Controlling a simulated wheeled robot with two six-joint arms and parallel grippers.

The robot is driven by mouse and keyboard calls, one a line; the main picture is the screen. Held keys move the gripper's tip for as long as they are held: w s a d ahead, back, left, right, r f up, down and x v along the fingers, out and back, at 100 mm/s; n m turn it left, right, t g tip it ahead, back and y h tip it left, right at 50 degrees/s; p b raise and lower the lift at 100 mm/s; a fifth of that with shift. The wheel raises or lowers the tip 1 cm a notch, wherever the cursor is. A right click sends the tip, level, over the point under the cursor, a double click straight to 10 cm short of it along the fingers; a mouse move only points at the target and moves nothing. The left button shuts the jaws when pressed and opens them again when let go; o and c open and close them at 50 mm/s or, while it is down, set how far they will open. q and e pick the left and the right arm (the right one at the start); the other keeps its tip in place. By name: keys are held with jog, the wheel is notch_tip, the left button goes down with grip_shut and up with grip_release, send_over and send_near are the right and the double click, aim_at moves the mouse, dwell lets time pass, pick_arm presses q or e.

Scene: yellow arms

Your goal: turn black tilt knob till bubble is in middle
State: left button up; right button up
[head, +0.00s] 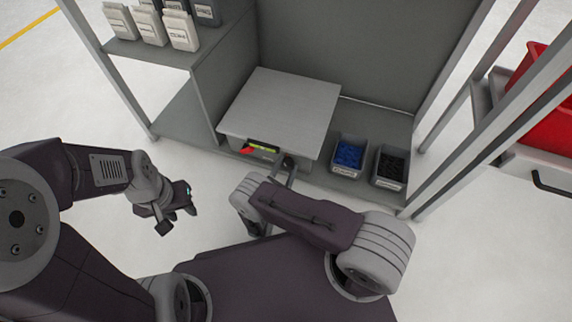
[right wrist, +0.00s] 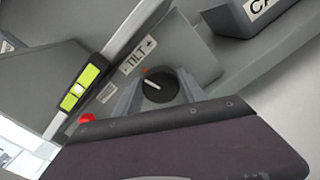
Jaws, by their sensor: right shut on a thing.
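The black tilt knob (right wrist: 156,86) has a white pointer line and sits on the grey front of a flat-topped unit (head: 285,100), beside a "- TILT +" label (right wrist: 138,57). My right gripper (right wrist: 158,92) is shut on the knob, one finger on each side. In the head view the right gripper (head: 287,168) is at the unit's front and the arm partly hides it. The yellow-green level vial (right wrist: 80,90) is left of the knob. A pale bubble (right wrist: 78,88) shows near its middle; exact centring is too small to tell. My left gripper (head: 173,207) hangs away from the unit, empty; its jaw gap is unclear.
A red part (right wrist: 87,118) sits by the vial's lower end. Right of the unit stand a bin of blue parts (head: 348,155) and a bin of black parts (head: 390,167). White containers (head: 150,25) stand on the left shelf. Open floor lies around my left gripper.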

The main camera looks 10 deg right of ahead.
pick_arm(q)
jog(key=shift+r+p, duration=0.3)
jog(key=shift+r, duration=0.15)
pick_arm(e)
jog(key=shift+m, duration=0.8)
jog(key=o, duration=1.4)
jog(key=shift+c, duration=0.2)
